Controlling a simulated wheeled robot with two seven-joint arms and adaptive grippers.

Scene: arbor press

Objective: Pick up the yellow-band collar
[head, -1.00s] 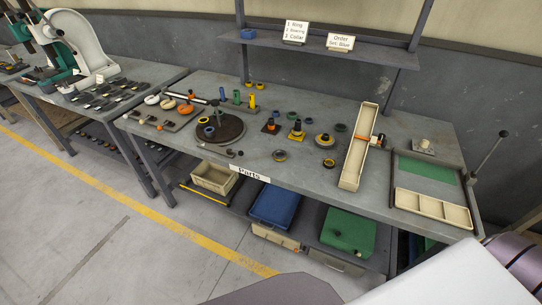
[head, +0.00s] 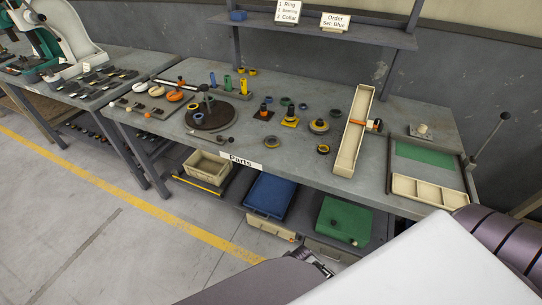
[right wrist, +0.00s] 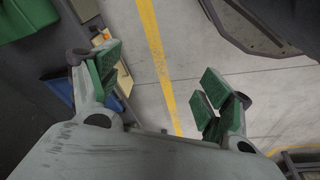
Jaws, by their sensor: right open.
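Several small rings lie on the parts table. A dark ring with a yellow band (head: 323,149) lies near the front edge, left of the long cream tray. A grey ring with a yellowish centre (head: 271,142) lies further left. I cannot tell for sure which is the yellow-band collar. My right gripper (right wrist: 155,80) is open and empty in the right wrist view, its green pads apart above the floor. It is away from the rings.
The long cream tray (head: 345,163) and a divided tray (head: 429,190) stand to the right. A dark round turntable (head: 231,121) with a post stands left. An upright lever (head: 489,137) rises at the right edge. Green and blue bins (head: 342,218) sit below.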

